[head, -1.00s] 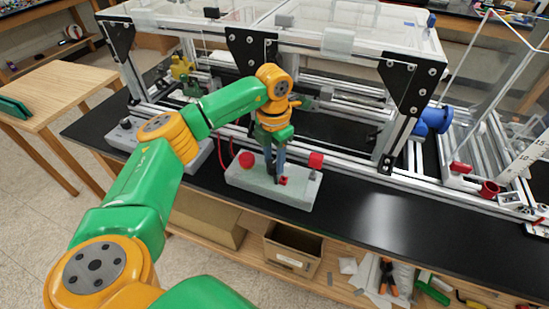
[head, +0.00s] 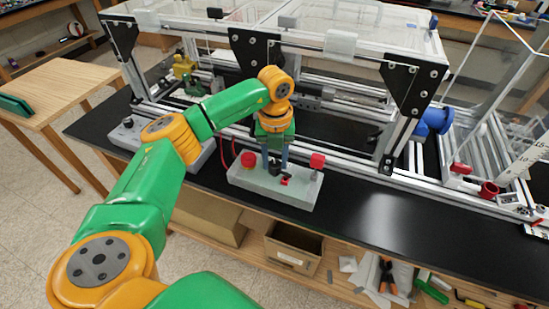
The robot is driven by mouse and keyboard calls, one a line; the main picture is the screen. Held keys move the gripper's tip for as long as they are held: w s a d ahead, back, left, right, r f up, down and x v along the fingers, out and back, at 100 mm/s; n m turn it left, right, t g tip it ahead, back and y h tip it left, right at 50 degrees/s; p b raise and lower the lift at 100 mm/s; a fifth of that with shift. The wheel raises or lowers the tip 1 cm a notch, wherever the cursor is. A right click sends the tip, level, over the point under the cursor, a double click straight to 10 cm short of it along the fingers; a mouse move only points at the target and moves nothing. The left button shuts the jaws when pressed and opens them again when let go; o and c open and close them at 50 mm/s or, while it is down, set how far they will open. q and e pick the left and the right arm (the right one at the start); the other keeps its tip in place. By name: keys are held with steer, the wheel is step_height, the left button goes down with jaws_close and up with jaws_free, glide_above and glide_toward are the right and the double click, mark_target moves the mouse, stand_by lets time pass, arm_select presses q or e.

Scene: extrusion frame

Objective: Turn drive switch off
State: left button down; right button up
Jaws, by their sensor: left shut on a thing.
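A pale grey control box (head: 240,179) stands at the front edge of the black bench. It carries a red round button (head: 248,159) at its left, a red block-like knob (head: 317,161) at its right and a small red switch (head: 285,181) in the middle, which I take for the drive switch. My left gripper (head: 276,170) points down over the middle of the box. Its fingers are shut at the switch and partly hide it. I cannot read which way the switch is set. My right gripper is not in view.
The aluminium extrusion frame (head: 345,163) with black corner plates stands close behind the box. Another grey box (head: 125,136) sits to the left, partly behind my arm. The black bench top (head: 400,212) is clear to the right. A cardboard bin (head: 292,245) is on the shelf below.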

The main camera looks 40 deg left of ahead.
mark_target(277, 163)
arm_select(q)
steer(key=shift+s+d+n, duration=0.1)
steer(key=shift+n, duration=0.5)
steer(key=shift+c, duration=2.3)
jaws_free()
steer(key=shift+d, duration=0.2)
steer(key=shift+r, duration=0.1)
step_height(277, 163, up, 6)
steer(key=shift+r+b, duration=0.2)
steer(key=shift+b, duration=0.65)
steer(key=shift+r, duration=0.35)
